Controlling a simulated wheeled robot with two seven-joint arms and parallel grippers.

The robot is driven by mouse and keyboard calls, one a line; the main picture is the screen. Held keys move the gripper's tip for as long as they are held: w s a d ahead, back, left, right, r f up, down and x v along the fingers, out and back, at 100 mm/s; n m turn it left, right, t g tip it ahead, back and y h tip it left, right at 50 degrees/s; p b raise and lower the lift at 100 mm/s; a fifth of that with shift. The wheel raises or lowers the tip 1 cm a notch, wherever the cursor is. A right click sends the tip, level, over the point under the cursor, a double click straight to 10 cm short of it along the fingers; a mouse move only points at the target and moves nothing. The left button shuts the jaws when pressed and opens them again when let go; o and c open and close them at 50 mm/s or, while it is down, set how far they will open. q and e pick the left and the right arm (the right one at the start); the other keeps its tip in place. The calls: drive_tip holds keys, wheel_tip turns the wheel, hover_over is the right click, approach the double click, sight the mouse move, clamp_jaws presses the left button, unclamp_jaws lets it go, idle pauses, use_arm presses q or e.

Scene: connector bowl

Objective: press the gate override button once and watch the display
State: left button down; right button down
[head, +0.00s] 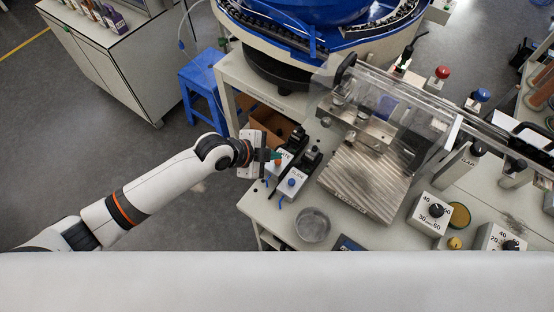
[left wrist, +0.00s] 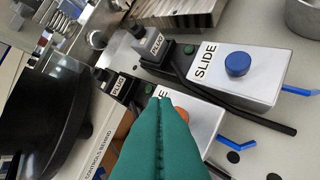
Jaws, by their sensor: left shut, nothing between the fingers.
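The gate box, a light box labelled GATE (head: 285,154), sits on the bench's left edge with an orange button (head: 278,162). In the left wrist view, the gate box (left wrist: 204,122) is partly covered by my green fingers, and only an edge of the orange button (left wrist: 182,114) shows. My left gripper (head: 274,155) is shut and empty, its fingertips over or right beside the button. I cannot tell whether they touch it. The fingers also show in the left wrist view (left wrist: 160,105). No readable display is in view. My right gripper is not in view.
The SLIDE box (left wrist: 235,85) with a blue button (head: 291,182) stands close beside the gate box. A round metal dish (head: 313,225), a ribbed metal plate (head: 365,180) and dial boxes (head: 432,213) are on the bench. A blue stool (head: 203,85) stands behind my left arm.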

use_arm(q)
drive_tip(key=shift+d, duration=0.2)
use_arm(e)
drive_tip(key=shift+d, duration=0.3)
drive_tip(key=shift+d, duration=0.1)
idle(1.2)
use_arm(q)
drive_tip(key=shift+f, duration=0.4)
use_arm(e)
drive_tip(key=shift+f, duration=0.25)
